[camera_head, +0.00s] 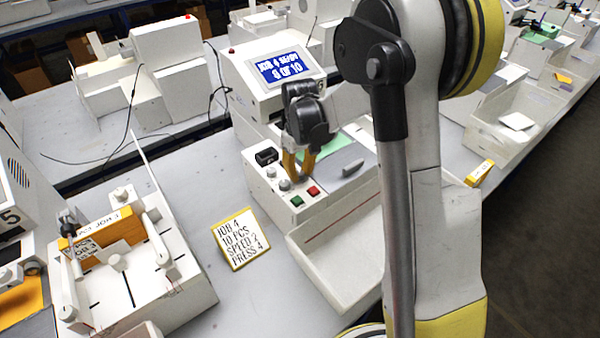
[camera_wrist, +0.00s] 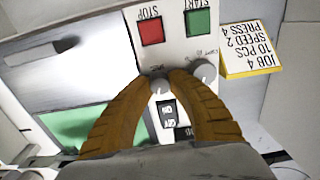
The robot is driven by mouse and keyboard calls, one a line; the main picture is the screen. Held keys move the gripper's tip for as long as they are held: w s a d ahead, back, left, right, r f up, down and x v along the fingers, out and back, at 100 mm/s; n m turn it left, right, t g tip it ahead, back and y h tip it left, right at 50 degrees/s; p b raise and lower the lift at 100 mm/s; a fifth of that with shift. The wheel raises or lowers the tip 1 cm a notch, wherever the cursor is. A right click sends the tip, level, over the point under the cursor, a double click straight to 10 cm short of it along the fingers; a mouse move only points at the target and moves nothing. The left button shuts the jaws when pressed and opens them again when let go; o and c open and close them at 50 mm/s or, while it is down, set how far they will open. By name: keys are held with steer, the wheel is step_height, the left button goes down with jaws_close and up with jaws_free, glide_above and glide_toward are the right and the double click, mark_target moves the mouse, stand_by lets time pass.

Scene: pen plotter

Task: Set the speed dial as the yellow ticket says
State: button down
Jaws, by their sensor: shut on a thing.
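The yellow ticket (camera_head: 240,239) stands on the table in front of the machine. It reads JOB 4, 10 PCS, SPEED 2, PRESS 4, and shows upside down in the wrist view (camera_wrist: 253,50). My gripper (camera_head: 299,178) is down at the control panel, its orange-brown fingers (camera_wrist: 162,80) shut on a small grey dial (camera_wrist: 160,87). A second grey dial (camera_wrist: 205,71) sits just right of the fingers in the wrist view, untouched; it also shows in the head view (camera_head: 285,184). The dial labels and settings are too small or covered to read.
Red STOP (camera_wrist: 151,31) and green START (camera_wrist: 199,23) buttons lie close to the fingers. A black ON/OFF switch (camera_wrist: 168,113) is between them. A lit screen (camera_head: 279,68) stands behind. An open white tray (camera_head: 330,250) is in front; another machine (camera_head: 130,270) stands left.

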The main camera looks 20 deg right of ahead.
mark_target(300, 173)
steer(key=c, duration=1.2)
jaws_free()
steer(key=shift+r, duration=4)
steer(key=shift+d, duration=0.1)
steer(key=shift+s+r, duration=0.1)
steer(key=s+a+r+m+t+b, duration=0.1)
steer(key=s+r+t+b, duration=0.15)
steer(key=s, duration=0.25)
steer(key=s+a+r+t+b, duration=0.1)
steer(key=s+a+r, duration=0.15)
steer(key=s, duration=0.25)
steer(key=s+a+f+m+t+b, duration=0.1)
steer(key=s+f+m+t+b, duration=0.1)
steer(key=s, duration=0.9)
steer(key=shift+a+f+t+b, duration=0.15)
steer(key=shift+f+t+b, duration=0.4)
steer(key=shift+t+b, duration=0.25)
